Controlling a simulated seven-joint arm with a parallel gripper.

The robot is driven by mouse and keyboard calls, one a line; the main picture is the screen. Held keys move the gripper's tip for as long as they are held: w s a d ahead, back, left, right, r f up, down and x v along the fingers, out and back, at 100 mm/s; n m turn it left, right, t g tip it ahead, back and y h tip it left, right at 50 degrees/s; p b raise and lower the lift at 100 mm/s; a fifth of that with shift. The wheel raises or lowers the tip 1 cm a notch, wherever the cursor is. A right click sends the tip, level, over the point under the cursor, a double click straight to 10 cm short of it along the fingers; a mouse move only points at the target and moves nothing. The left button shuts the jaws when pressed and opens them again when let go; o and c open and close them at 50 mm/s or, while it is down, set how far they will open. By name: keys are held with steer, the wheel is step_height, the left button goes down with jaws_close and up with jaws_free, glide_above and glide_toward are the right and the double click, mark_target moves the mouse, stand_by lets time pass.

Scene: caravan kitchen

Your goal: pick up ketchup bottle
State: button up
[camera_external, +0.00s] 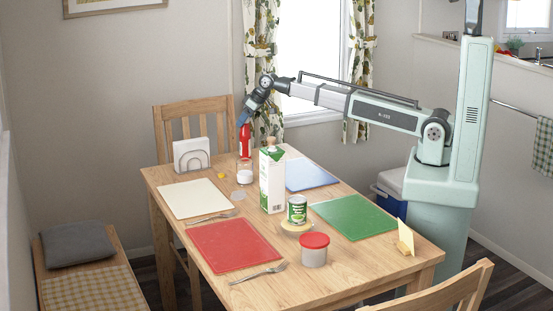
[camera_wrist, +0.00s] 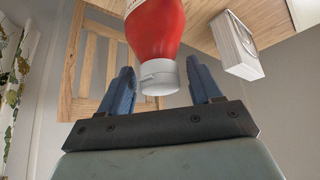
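The ketchup bottle (camera_external: 245,141) is red and stands upright near the table's far edge. In the wrist view its red body (camera_wrist: 156,32) shows at the top, with its white cap (camera_wrist: 159,77) towards me. My gripper (camera_external: 243,120) is just above the bottle, pointing down at it. In the wrist view my gripper's two blue fingers (camera_wrist: 162,88) are apart, one on each side of the cap. A gap shows between the cap and each finger. The gripper is open and holds nothing.
A small white-lidded jar (camera_external: 245,173) stands in front of the bottle. A white napkin holder (camera_external: 191,154) is to its left; a tall green-and-white carton (camera_external: 272,182) is nearer the camera, to the right. A wooden chair (camera_external: 168,128) stands behind the table.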

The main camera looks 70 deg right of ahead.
jaws_close()
stand_by(0.4)
